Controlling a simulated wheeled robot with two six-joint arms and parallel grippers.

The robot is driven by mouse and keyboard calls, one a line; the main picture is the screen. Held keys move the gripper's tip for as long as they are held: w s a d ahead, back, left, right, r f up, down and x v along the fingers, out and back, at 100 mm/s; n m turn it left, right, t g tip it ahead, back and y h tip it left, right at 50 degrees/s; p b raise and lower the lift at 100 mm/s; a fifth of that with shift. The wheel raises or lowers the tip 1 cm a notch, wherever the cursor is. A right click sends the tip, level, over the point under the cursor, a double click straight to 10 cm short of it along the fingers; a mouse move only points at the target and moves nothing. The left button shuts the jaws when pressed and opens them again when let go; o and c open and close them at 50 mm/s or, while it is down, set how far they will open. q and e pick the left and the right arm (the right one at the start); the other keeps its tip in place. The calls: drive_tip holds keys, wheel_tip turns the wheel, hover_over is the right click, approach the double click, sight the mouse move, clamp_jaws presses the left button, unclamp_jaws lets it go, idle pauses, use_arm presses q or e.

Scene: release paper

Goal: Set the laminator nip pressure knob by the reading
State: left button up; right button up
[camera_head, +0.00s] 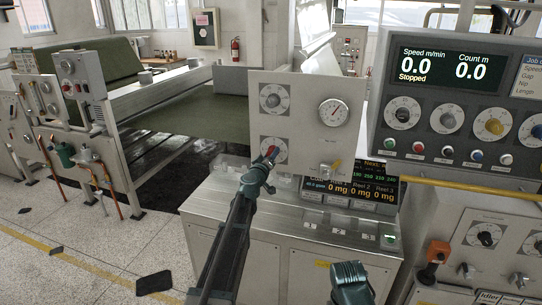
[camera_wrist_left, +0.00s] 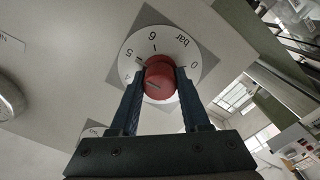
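The red knob (camera_wrist_left: 160,78) sits on a white dial marked in bar, with 0, 4, 5 and 6 legible in the left wrist view. In the head view this lower dial (camera_head: 264,148) is on the left of a grey panel (camera_head: 300,125), partly covered by my gripper. My left gripper (camera_head: 271,155) is at the knob, its two dark fingers on either side of it and seemingly touching it. A round gauge (camera_head: 334,112) with a red needle pointing up right is on the panel; its figures are too small to read. Only a teal part of my right arm shows, at the bottom.
Another dial (camera_head: 274,98) is above the lower one. A dark display (camera_head: 352,192) stands under the panel. The right console (camera_head: 455,105) has several knobs and a screen reading 0.0, Stopped.

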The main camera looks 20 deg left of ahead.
use_arm(q)
clamp_jaws()
drive_tip(key=n, duration=0.3)
drive_tip(key=shift+n, duration=2.3)
drive_tip(key=o, duration=0.7)
unclamp_jaws()
drive_tip(key=shift+c, duration=0.2)
drive_tip(key=shift+s, duration=0.15)
